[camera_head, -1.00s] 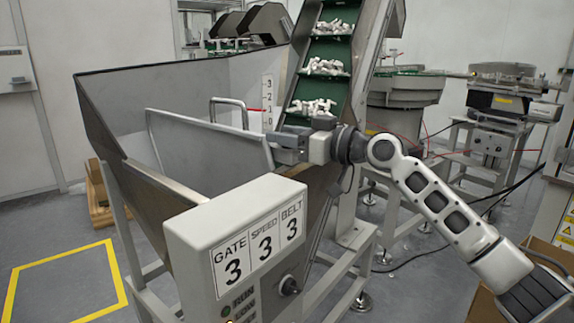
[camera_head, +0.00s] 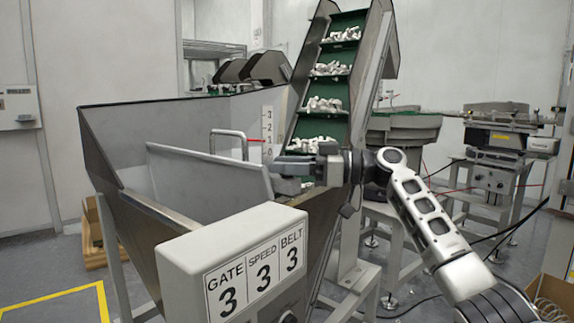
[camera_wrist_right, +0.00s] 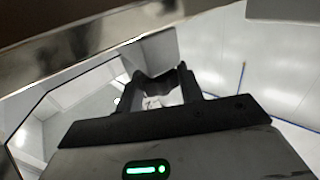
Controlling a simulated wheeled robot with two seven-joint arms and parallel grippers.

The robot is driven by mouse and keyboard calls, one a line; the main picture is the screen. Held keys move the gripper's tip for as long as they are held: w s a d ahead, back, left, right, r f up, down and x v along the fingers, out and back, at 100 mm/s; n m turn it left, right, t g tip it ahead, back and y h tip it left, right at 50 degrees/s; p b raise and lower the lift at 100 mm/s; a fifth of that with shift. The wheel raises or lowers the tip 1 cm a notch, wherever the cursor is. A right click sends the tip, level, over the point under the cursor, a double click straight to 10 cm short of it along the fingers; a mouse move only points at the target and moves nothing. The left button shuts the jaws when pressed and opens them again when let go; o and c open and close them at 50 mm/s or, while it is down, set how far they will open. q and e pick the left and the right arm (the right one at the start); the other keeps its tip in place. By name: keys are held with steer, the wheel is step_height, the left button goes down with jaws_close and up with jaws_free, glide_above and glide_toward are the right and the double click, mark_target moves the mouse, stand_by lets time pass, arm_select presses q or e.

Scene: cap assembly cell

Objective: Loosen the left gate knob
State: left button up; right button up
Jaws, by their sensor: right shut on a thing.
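The grey gate plate (camera_head: 205,170) stands slanted inside the metal hopper (camera_head: 125,200), with a bent handle (camera_head: 228,133) behind its upper edge. My right gripper (camera_head: 282,172) reaches in from the right at the gate's right end, beside the hopper's inner wall. Its jaws are shut on a small part, apparently the gate knob, which the fingers mostly hide. My left gripper is not in view.
A control box (camera_head: 235,262) reading GATE 3, SPEED 3, BELT 3 stands in front of the hopper. A scale with a red pointer (camera_head: 256,140) is on the back wall. The green belt (camera_head: 322,105) carrying white caps rises close behind my right gripper.

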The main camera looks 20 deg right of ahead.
stand_by(0.3)
steer(key=o, duration=1)
steer(key=shift+d, duration=0.1)
steer(key=v, duration=1.5)
steer(key=shift+s+d, duration=0.2)
steer(key=shift+d, duration=0.15)
